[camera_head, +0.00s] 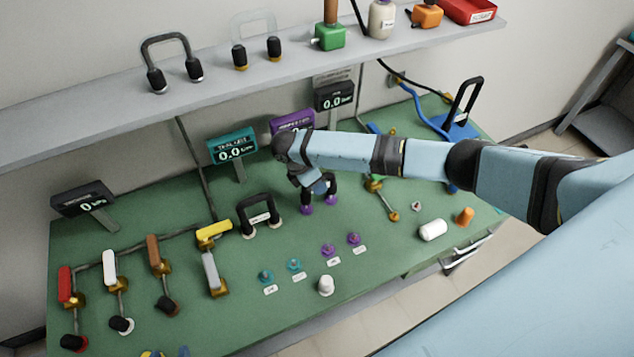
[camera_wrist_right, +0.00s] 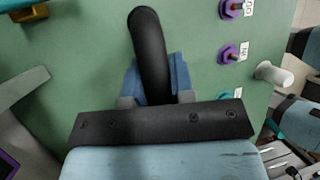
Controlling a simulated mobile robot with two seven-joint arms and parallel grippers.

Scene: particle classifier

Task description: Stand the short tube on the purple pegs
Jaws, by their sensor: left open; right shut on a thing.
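My right gripper (camera_head: 316,184) is shut on a black bent tube with purple ends (camera_head: 306,209). The ends point down, close to the green board; I cannot tell whether they touch it. In the right wrist view the black tube (camera_wrist_right: 150,48) runs up from between the fingers (camera_wrist_right: 156,98). Two purple pegs, the nearer (camera_head: 327,250) and the farther (camera_head: 353,239), stand bare on the board, in front of the held tube. In the wrist view the purple pegs (camera_wrist_right: 232,52) are at the upper right, beside OUT and IN labels. My left gripper is not in view.
Another black tube with pale ends (camera_head: 260,215) stands left of my gripper. Two teal pegs (camera_head: 265,276) are left of the purple ones. A white knob (camera_head: 326,285), a white cylinder (camera_head: 433,230) and an orange piece (camera_head: 464,216) are nearby. The shelf (camera_head: 110,112) runs behind.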

